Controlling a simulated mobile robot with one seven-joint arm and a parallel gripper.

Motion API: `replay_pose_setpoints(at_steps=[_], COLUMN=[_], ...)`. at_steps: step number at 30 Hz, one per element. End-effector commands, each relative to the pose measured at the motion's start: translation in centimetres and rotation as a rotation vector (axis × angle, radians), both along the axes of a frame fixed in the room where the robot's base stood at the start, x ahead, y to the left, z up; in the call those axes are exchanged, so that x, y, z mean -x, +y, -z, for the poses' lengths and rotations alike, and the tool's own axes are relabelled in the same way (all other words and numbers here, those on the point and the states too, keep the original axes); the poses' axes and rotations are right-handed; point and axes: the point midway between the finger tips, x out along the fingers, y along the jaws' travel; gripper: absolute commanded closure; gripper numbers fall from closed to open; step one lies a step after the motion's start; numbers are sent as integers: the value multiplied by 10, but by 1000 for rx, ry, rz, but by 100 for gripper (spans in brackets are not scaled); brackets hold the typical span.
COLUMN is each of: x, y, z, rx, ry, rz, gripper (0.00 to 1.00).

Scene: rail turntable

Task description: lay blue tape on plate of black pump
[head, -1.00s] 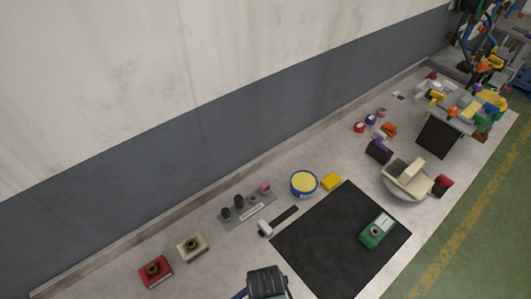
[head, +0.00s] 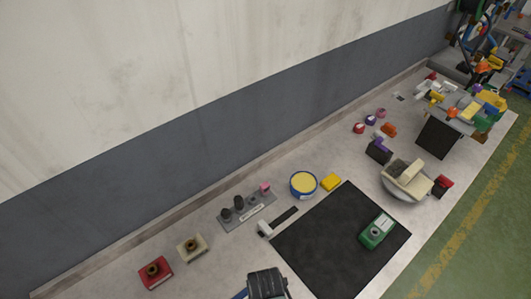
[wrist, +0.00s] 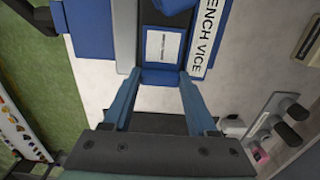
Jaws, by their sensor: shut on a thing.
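My gripper (wrist: 158,78) has its two blue-grey fingers closed around a blue piece (wrist: 160,80), taken as the blue tape. Its outline merges with other blue parts behind it, so its full shape is unclear. In the head view I cannot clearly make out my fingers or the tape. A black ribbed body (head: 266,284) is cut by the bottom edge beside a blue bar. I cannot tell whether it is the black pump, and no plate shows clearly on it.
A label reading bench vice (wrist: 207,38) lies beside blue parts. A grey rack (head: 235,221) holds dark cylinders. A hammer (head: 265,228), a yellow-topped tub (head: 303,184) and a black mat (head: 320,240) with a green device (head: 377,231) are nearby. The mat's middle is clear.

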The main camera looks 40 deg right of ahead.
Motion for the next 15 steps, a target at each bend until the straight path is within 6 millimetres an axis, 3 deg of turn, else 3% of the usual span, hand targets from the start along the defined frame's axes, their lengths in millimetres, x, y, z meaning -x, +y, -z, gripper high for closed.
replay_pose_setpoints(at_steps=[1, 7, 15], x=[0, 0, 0], y=[0, 0, 0], z=[1, 0, 0], rx=[0, 0, 0], ry=[0, 0, 0], rz=[0, 0, 0], gripper=[40, 7, 7])
